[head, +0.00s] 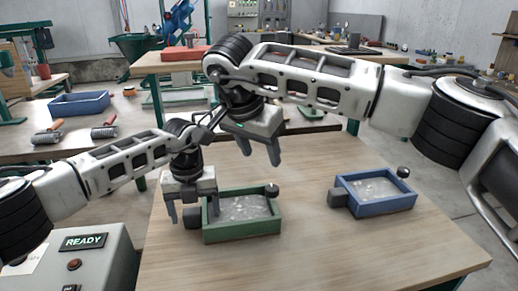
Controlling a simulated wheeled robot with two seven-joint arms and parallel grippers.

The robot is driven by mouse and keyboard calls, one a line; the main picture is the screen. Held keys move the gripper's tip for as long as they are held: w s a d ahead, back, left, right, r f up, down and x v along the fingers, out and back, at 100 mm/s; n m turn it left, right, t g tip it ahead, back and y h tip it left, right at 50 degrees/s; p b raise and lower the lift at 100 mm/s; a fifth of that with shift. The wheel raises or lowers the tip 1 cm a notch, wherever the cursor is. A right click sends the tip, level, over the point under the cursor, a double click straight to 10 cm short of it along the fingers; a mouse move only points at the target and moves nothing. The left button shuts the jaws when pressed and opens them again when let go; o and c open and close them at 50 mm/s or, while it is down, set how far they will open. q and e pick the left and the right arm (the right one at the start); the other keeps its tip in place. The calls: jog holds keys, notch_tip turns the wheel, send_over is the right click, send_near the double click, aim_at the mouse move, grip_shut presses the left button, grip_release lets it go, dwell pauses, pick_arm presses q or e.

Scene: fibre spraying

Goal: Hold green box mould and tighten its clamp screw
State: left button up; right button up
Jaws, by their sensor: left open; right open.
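The green box mould (242,229) sits on the wooden table, filled with a pale grey material. A dark block (192,218) is at its left side, and a dark round knob (272,190) stands at its back right corner. I cannot tell which of these is the clamp screw. My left gripper (191,214) is open, pointing down at the mould's left end, its fingers either side of the dark block; contact is unclear. My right gripper (259,153) is open and empty, above and behind the mould, apart from it.
A blue box mould (380,206) with a similar knob stands to the right on the same table (330,255). A grey control box (75,265) with a READY sign is at the lower left. A blue tray (80,105) and rollers (104,131) lie on the left bench.

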pick_arm(q)
notch_tip(320, 180, up, 12)
dwell(0.4)
notch_tip(320, 180, up, 7)
jog(key=p, duration=0.5)
dwell(0.7)
jog(key=shift+f, duration=0.1)
